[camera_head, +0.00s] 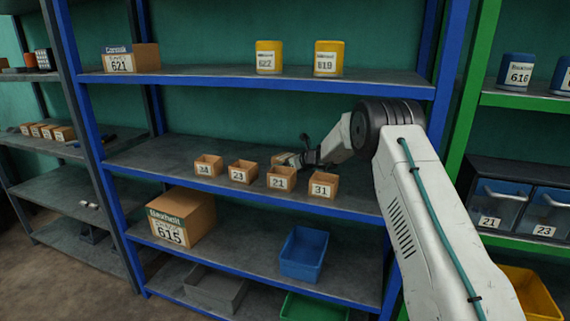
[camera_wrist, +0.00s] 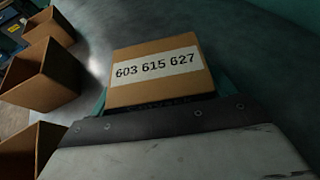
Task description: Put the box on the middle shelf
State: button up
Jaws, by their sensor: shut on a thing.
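A small brown cardboard box (camera_wrist: 155,72) with a white label reading "603 615 627" is in front of my gripper in the wrist view. My gripper (camera_head: 303,158) is shut on it, with teal finger edges showing at the box's lower sides. In the head view the box (camera_head: 286,159) is small and partly hidden behind the bins and gripper. The gripper is over the middle shelf (camera_head: 150,158) of the blue-framed rack, behind the row of open bins. I cannot tell whether the box touches the shelf surface.
Several small open brown bins (camera_head: 241,171) stand along the middle shelf's front, close to the gripper; the shelf's left part is clear. A large box marked 615 (camera_head: 181,218) and a blue bin (camera_head: 304,252) are below. Yellow containers (camera_head: 329,58) stand above. A green rack (camera_head: 466,100) is at right.

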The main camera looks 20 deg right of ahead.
jog(key=o, duration=0.9)
jog(key=shift+f, duration=0.1)
jog(key=shift+c, duration=0.2)
